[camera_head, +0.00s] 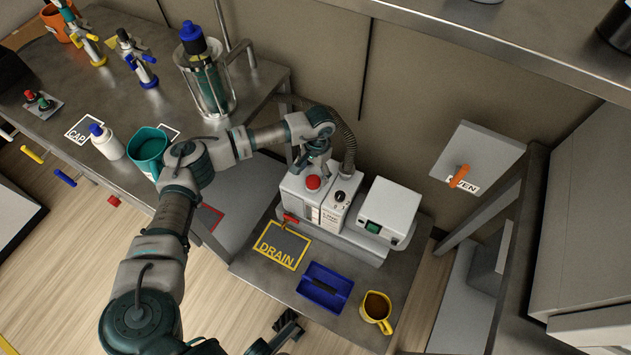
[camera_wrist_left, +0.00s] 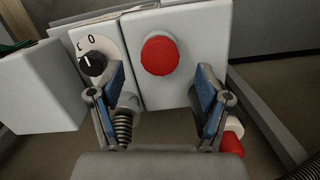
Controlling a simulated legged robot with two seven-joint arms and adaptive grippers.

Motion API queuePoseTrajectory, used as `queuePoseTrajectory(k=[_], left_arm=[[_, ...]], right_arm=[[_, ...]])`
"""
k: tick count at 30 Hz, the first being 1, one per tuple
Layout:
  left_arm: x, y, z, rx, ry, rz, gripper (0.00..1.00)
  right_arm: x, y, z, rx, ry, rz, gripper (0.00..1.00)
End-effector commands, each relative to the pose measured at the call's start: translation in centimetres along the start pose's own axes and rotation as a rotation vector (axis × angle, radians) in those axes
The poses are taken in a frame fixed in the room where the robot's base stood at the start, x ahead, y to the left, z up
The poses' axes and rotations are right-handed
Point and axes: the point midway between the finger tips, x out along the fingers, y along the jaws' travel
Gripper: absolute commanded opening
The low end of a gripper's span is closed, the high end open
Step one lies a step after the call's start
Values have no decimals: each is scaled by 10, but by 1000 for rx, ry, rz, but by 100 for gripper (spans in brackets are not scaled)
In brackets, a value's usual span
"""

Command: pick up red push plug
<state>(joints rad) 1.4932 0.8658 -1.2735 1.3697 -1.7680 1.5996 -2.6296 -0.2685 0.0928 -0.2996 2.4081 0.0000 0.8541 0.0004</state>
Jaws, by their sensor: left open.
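A round red push plug (camera_head: 313,182) sits on the top face of a white and grey control box (camera_head: 325,208). In the left wrist view the red plug (camera_wrist_left: 160,56) shows as a domed knob in a pale panel. My left gripper (camera_head: 316,167) is just above the box, pointing down. In the wrist view the left gripper (camera_wrist_left: 161,82) is open and empty, its blue-padded fingers apart with the plug between and beyond them. I cannot see contact. My right gripper (camera_head: 287,327) shows only partly at the bottom, dark, its jaws unclear.
A black dial (camera_wrist_left: 92,63) sits beside the plug. A red-ended lever (camera_head: 290,218) projects from the box's side. A grey box with a green switch (camera_head: 373,227) stands to the right. A blue tray (camera_head: 325,288) and yellow mug (camera_head: 376,308) stand in front. A hose (camera_head: 347,135) rises behind.

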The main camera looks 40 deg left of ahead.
Motion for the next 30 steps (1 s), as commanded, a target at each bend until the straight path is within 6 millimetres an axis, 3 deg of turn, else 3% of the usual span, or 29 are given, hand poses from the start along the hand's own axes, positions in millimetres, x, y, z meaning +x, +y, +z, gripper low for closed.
queuePoseTrajectory(k=[1, 4, 12, 14, 20, 30], left_arm=[[18, 0, -1, 0, -11, -1, 77], [33, -1, -2, 0, -9, 0, 77], [34, -2, -1, 0, -1, 2, 77], [34, -2, -1, 0, -1, 2, 64], [34, -1, -2, 0, -2, 1, 15], [28, -1, -1, 0, 0, 2, 14]], right_arm=[[-4, 3, 6, 0, 1, 2, 44], [-4, 4, 10, -1, 3, -1, 44], [0, 2, 10, -3, 9, -5, 44], [0, 2, 12, -2, 5, -4, 44], [0, 3, 13, -2, 5, -4, 44], [3, 2, 11, -2, 12, -5, 44]])
